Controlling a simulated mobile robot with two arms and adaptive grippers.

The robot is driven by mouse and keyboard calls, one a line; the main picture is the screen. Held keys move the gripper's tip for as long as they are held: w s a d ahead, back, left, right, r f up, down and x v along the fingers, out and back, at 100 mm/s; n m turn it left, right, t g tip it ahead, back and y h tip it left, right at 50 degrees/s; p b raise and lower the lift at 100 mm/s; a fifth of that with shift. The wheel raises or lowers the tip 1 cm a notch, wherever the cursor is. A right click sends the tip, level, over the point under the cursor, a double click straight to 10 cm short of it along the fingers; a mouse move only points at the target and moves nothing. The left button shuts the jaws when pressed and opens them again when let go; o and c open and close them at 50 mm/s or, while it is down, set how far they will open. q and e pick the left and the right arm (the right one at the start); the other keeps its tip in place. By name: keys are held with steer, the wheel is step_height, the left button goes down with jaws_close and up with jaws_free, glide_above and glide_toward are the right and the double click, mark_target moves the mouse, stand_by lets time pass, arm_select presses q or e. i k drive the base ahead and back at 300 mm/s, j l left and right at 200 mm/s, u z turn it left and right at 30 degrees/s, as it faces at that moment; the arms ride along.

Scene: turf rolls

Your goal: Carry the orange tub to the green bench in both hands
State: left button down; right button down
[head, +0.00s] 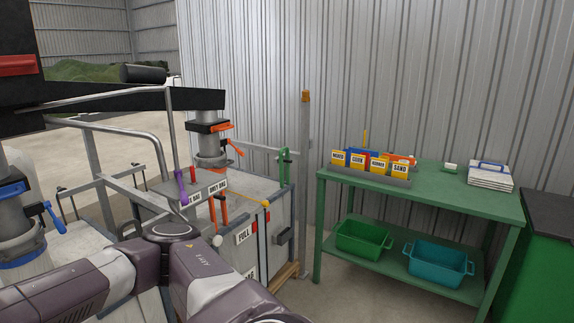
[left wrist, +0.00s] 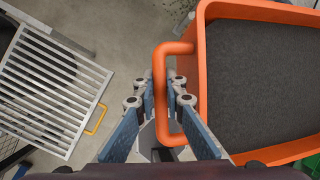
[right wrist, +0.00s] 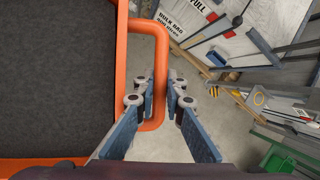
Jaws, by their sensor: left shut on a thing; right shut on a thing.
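The orange tub (left wrist: 202,62) is filled with dark granular material and shows in both wrist views, also in the right wrist view (right wrist: 121,70). My left gripper (left wrist: 167,88) is shut on the tub's looped side handle. My right gripper (right wrist: 160,88) is shut on the handle of the opposite side. The tub hangs above the concrete floor between the two grippers. The head view does not show the tub or either gripper. The green bench (head: 450,202) stands at the right of the head view against the corrugated wall.
Bulk-bag machinery (head: 250,205) stands left. A slatted grate (left wrist: 50,85) lies below.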

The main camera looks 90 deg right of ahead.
mark_target(469, 194)
steer(key=z, duration=3.5)
steer(key=i+z, duration=0.45)
steer(key=i, duration=3.35)
